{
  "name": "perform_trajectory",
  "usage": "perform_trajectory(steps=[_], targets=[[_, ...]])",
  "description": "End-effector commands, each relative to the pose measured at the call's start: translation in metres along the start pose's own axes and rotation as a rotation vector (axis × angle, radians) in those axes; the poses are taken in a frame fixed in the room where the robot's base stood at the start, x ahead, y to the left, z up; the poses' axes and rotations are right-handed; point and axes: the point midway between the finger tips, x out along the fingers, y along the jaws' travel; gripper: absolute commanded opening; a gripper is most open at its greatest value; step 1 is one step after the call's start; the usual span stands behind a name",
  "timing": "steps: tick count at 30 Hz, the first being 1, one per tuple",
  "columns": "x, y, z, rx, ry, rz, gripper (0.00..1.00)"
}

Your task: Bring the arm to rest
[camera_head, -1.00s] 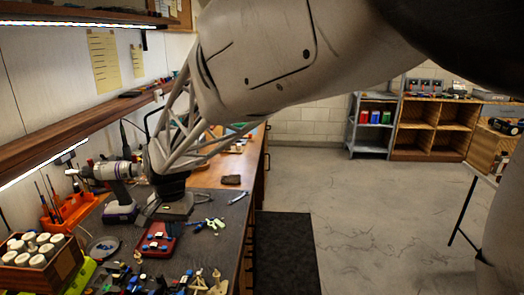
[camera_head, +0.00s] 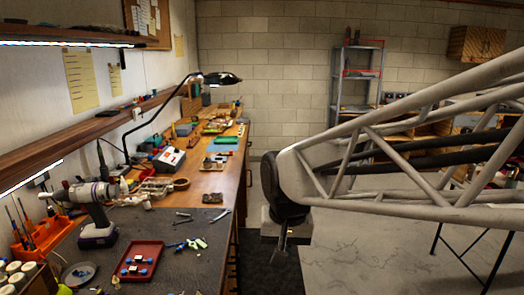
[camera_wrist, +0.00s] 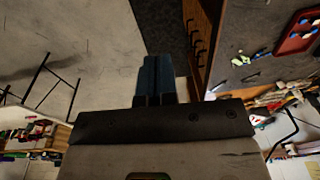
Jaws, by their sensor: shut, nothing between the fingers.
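My gripper (camera_head: 281,256) hangs at the end of my pale lattice forearm, pointing down beside the workbench (camera_head: 208,240), to the right of its front edge. In the wrist view, my gripper (camera_wrist: 157,62) shows two dark blue fingers side by side with no gap that I can make out. It is shut and holds nothing. Floor and a dark mat lie beyond the fingers.
The bench carries a red tray (camera_head: 138,261), a drill (camera_head: 95,212), pliers (camera_head: 187,244) and a black desk lamp (camera_head: 215,79). A folding-legged table (camera_head: 470,245) stands at right. A grey shelf unit (camera_head: 357,85) stands at the back. Open floor (camera_head: 365,260) lies between.

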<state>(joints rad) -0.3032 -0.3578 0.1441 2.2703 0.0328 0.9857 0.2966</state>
Motion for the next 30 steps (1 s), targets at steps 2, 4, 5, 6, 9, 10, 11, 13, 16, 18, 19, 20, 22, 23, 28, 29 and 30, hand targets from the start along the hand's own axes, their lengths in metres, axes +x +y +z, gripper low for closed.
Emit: perform_trajectory(steps=[2, 4, 5, 6, 9, 10, 11, 13, 16, 18, 19, 20, 22, 23, 28, 29, 30], targets=[[-0.004, 0.022, 0.013, 0.006, 0.020, 0.002, 0.00], [-0.006, 0.040, 0.025, 0.007, 0.035, 0.006, 0.00], [-0.007, 0.047, 0.030, 0.007, 0.043, 0.007, 0.00], [-0.008, 0.056, 0.037, 0.008, 0.050, 0.010, 0.00], [-0.009, 0.078, 0.056, 0.007, 0.072, 0.018, 0.00], [-0.010, 0.084, 0.061, 0.008, 0.079, 0.020, 0.00], [-0.009, 0.090, 0.067, 0.008, 0.085, 0.023, 0.00], [-0.009, 0.104, 0.081, 0.008, 0.099, 0.031, 0.00], [-0.007, 0.120, 0.099, 0.007, 0.116, 0.042, 0.00], [-0.006, 0.129, 0.110, 0.007, 0.127, 0.048, 0.00], [-0.006, 0.132, 0.114, 0.006, 0.130, 0.051, 0.00], [-0.005, 0.135, 0.117, 0.006, 0.133, 0.054, 0.00], [-0.004, 0.139, 0.124, 0.006, 0.141, 0.058, 0.00], [-0.004, 0.141, 0.126, 0.005, 0.143, 0.059, 0.00], [-0.002, 0.145, 0.132, 0.003, 0.146, 0.064, 0.00], [-0.002, 0.145, 0.132, 0.003, 0.147, 0.064, 0.00], [-0.002, 0.145, 0.132, 0.003, 0.147, 0.064, 0.00]])
